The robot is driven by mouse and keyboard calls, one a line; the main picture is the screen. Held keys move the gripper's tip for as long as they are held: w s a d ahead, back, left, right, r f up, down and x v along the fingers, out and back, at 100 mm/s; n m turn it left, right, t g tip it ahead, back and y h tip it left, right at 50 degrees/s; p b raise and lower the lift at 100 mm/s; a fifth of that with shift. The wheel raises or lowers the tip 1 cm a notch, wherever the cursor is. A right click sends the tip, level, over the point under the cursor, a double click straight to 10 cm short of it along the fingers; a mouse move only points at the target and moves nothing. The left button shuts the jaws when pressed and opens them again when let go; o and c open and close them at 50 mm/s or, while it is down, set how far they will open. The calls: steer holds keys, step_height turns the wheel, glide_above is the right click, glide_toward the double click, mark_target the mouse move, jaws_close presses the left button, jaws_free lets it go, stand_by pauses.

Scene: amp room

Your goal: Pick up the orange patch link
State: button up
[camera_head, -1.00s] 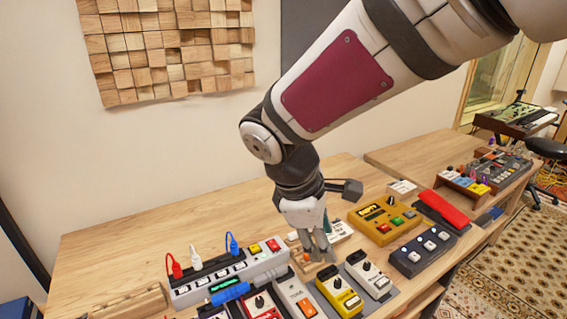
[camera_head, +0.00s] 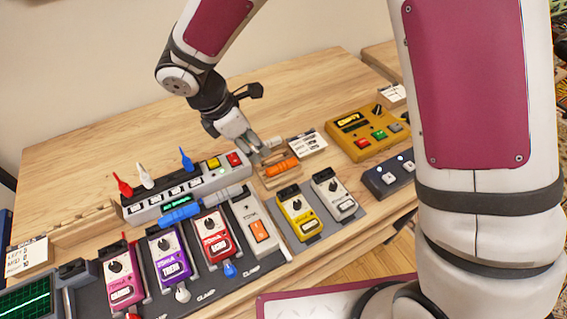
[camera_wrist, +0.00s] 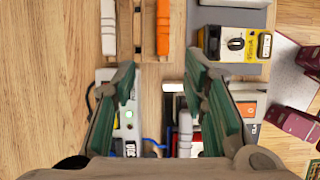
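The orange patch link (camera_head: 283,166) lies on a small wooden rack (camera_head: 268,184) behind the pedals. In the wrist view the orange link (camera_wrist: 163,27) is at the top, ahead of my fingertips, on the rack's right side. A white link (camera_wrist: 108,27) lies parallel to it on the left. My gripper (camera_head: 264,150) hangs tilted just behind and left of the orange link in the head view. In the wrist view my gripper (camera_wrist: 162,68) is open, with nothing held between its fingers. I cannot tell its exact height above the rack.
A grey power strip (camera_head: 185,190) with upright coloured plugs stands left of the rack. A blue link (camera_head: 181,215) lies in front of it. Several pedals, including a yellow one (camera_head: 298,216), stand in front. A card (camera_head: 307,144) is behind right. The back left tabletop is clear.

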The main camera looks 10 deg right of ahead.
glide_above(273, 168)
steer(key=a, duration=0.2)
steer(key=f, duration=0.5)
steer(key=shift+s+a+f, duration=0.15)
steer(key=shift+s+a, duration=0.05)
steer(key=shift+s, duration=0.15)
steer(key=shift+s+x, duration=0.15)
steer(key=shift+x, duration=1.3)
steer(key=shift+s+x, duration=0.15)
steer(key=shift+x, duration=1.25)
steer(key=shift+c, duration=0.2)
jaws_close()
